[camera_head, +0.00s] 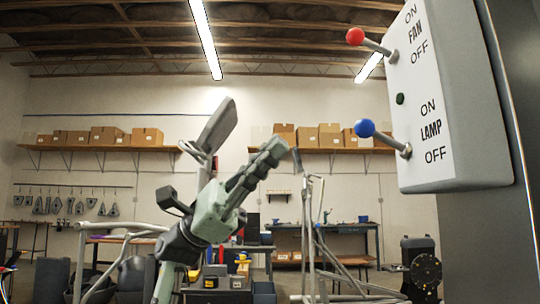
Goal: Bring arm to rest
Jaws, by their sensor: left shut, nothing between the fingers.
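My left arm rises from the bottom left of centre in the head view. Its pale green left gripper (277,152) points up and to the right, with its fingers together and nothing held between them. It is in open air, apart in the picture from the switch box (465,95) at the right. That box has a red-knobbed lever (355,37) marked FAN and a blue-knobbed lever (365,128) marked LAMP. Both levers stick out to the left and slant upward. My right gripper does not show.
A grey pedal-like plate (218,126) shows just left of the gripper. Pale tubular frames (310,220) stand around and beyond the arm. Wall shelves (100,149) with cardboard boxes and a workbench (345,228) are at the back. The air between gripper and switch box looks clear.

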